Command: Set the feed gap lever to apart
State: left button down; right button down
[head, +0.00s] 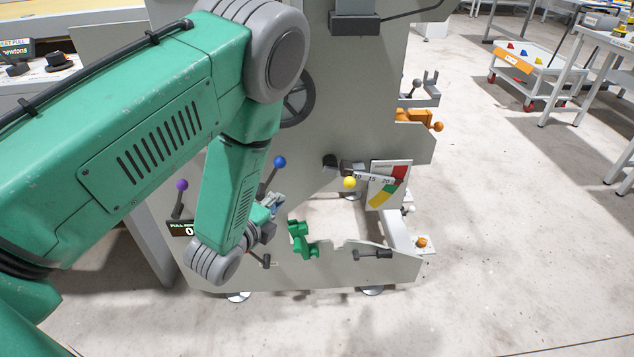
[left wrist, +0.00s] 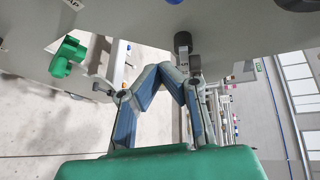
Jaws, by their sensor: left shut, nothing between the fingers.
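My left gripper (head: 272,203) is at the gantry's lower side panel, just below the blue-knobbed lever (head: 279,163). In the left wrist view its two blue-grey fingers (left wrist: 165,70) meet at the tips and hold nothing. A dark stubby handle (left wrist: 183,42) is just beyond the tips, with a small label beside it too small to read fully. In the head view a short black lever (head: 265,261) sits below the gripper, and another black lever (head: 372,254) is farther right. I cannot tell which is the feed gap lever. My right gripper is not in view.
A purple-knobbed lever (head: 181,186) stands left of my forearm. A green clamp-like part (head: 301,240) sits right of the gripper. Open floor lies right of the gantry, before a trolley (head: 530,70).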

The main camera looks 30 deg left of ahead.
aim_at(270, 178)
pick_arm(q)
jog(key=shift+w+d+r+m+t, duration=0.15)
jog(key=shift+w+r+m+t, duration=0.1)
jog(key=shift+w+m, duration=0.2)
jog(key=shift+w+d+r+m+t, duration=0.15)
jog(key=shift+w+r+m+t, duration=0.1)
jog(key=shift+w+m, duration=0.15)
jog(key=shift+d, duration=0.1)
jog(key=w+a+b, duration=0.3)
jog(key=w+a, duration=0.1)
jog(key=w, duration=0.4)
jog(key=shift+w+f, duration=0.25)
jog(key=shift+w, duration=0.05)
